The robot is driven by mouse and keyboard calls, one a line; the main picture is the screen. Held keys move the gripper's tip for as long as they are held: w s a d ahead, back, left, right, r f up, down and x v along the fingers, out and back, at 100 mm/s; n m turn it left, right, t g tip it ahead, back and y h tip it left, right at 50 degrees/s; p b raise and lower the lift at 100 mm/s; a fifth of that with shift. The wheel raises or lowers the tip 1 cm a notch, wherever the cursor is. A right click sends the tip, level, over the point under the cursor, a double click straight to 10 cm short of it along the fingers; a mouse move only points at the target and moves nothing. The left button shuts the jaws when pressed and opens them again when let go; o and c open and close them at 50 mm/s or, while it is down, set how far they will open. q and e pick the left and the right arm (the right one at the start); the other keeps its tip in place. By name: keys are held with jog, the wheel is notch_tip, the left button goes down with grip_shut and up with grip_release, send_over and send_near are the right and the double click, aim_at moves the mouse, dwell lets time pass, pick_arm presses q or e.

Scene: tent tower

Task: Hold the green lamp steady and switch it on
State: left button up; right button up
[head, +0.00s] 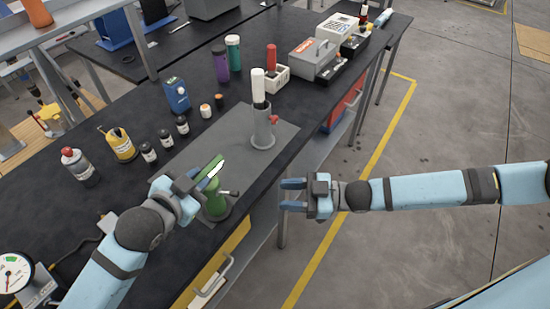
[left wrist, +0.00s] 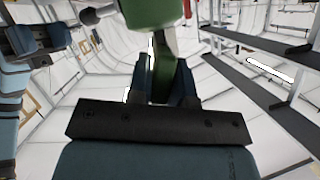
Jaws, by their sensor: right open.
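The green lamp (head: 216,208) stands at the front edge of the dark bench, on a grey mat (head: 183,158). A short lever with a dark knob (head: 235,193) sticks out of its right side. My left gripper (head: 203,174) is at the lamp's upper part, with its fingers closed around a green section. In the left wrist view the green lamp (left wrist: 161,72) runs between the two close fingertips (left wrist: 170,88). My right gripper (head: 293,195) is open and empty, off the bench edge to the right of the lamp, apart from it.
A grey cylinder (head: 263,128) with a white top and red knob stands behind the lamp. Several small bottles (head: 149,153), a yellow can (head: 121,145) and a blue box (head: 176,95) stand to the left. A grey toolbox (head: 312,58) is further back. The space right of the bench is free.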

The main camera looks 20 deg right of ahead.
pick_arm(q)
jog(key=o, duration=0.4)
jog(key=shift+a, duration=0.1)
